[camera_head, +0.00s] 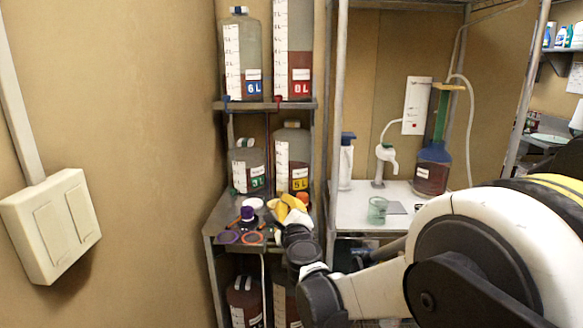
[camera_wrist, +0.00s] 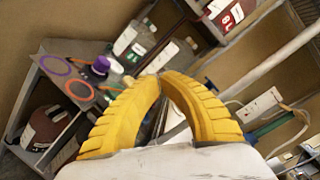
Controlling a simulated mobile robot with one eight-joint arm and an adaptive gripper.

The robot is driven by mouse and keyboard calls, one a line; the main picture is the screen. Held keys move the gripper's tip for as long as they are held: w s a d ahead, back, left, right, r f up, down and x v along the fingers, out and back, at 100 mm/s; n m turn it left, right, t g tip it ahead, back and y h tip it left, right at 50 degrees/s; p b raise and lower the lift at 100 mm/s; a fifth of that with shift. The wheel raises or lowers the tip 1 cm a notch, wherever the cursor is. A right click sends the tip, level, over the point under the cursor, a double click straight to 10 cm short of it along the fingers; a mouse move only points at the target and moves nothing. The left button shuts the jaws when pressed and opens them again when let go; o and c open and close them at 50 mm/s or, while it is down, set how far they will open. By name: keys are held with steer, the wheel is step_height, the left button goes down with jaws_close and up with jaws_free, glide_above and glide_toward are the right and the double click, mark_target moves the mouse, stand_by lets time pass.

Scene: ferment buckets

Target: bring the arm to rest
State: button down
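My gripper (camera_head: 290,203) shows in the head view as yellow fingers at the end of my white and black arm, in front of the left rack's middle shelf. In the wrist view, its two ribbed yellow fingers (camera_wrist: 160,77) curve together and their tips meet. Nothing shows between them. My arm reaches in from the right and hides part of the rack's lower half.
The left rack holds labelled buckets: 6L (camera_head: 243,60), 8L (camera_head: 293,60) and 5L (camera_head: 292,160). Its shelf (camera_head: 222,212) bears a purple-capped item (camera_head: 247,214), a purple ring (camera_head: 229,237) and an orange ring (camera_head: 252,238). A green beaker (camera_head: 378,210) stands on the right bench.

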steer(key=s+d+r+n+g+y, duration=0.2)
steer(key=s+r+n, duration=0.1)
steer(key=s+n, duration=0.4)
steer(key=s+d+r+n+g+y, duration=0.1)
steer(key=s+d+r+n+g, duration=0.1)
steer(key=s+n, duration=0.45)
steer(key=s+d+f+n+g+h, duration=0.2)
steer(key=s+d+f+n, duration=0.1)
steer(key=s, duration=0.5)
steer(key=s+d+f+n+g+h, duration=0.2)
steer(key=s+d+f+n, duration=0.1)
steer(key=s+d+f, duration=0.3)
steer(key=s+d+f+n+g+h, duration=0.2)
steer(key=s+d+f, duration=0.3)
steer(key=s+d, duration=0.3)
steer(key=s+n, duration=0.1)
steer(key=s, duration=0.2)
steer(key=shift+g, duration=0.3)
steer(key=shift+s, duration=0.15)
